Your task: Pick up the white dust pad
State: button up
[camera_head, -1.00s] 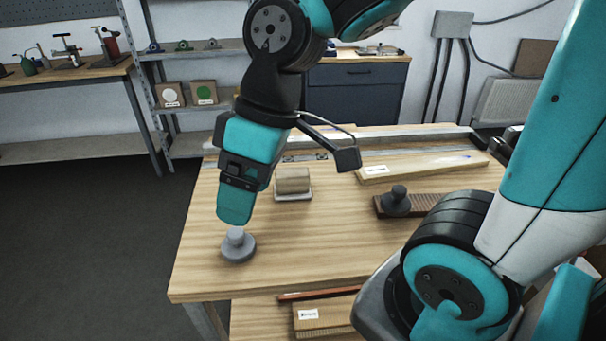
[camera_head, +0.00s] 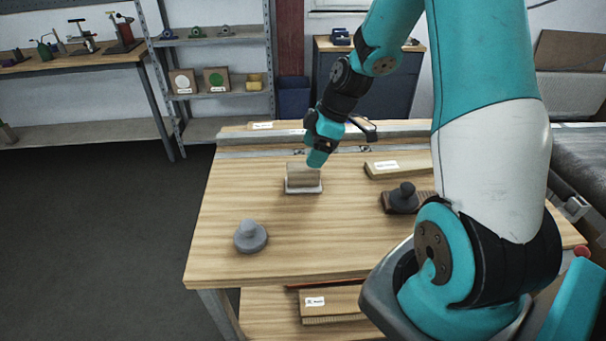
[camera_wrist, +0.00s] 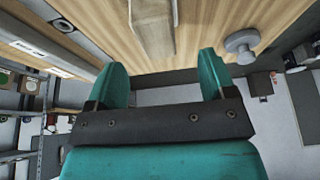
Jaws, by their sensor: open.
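The white dust pad (camera_head: 304,189) lies on the wooden workbench as a thin white base under a tan block handle. The handle (camera_wrist: 153,28) shows at the top of the wrist view, beyond the fingertips. My gripper (camera_head: 317,158) is above the bench at the pad's far right side, and its tip overlaps the handle's upper right corner in the head view. In the wrist view my gripper (camera_wrist: 163,62) has its two teal fingers wide apart with nothing between them. The exact gap to the pad is hard to tell.
A grey round knobbed piece (camera_head: 250,237) stands at the bench's front left. A dark knobbed piece (camera_head: 403,198) sits on a brown board to the right. A labelled pale board (camera_head: 396,167) lies behind it. Bare bench top (camera_head: 325,235) lies in front of the pad.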

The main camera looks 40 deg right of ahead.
aim_at(300, 174)
jog(key=p+x, duration=0.2)
jog(key=x, duration=0.6)
jog(key=shift+w+f, duration=0.15)
jog(key=shift+f, duration=0.05)
jog(key=shift+c, duration=0.4)
jog(key=c, duration=1)
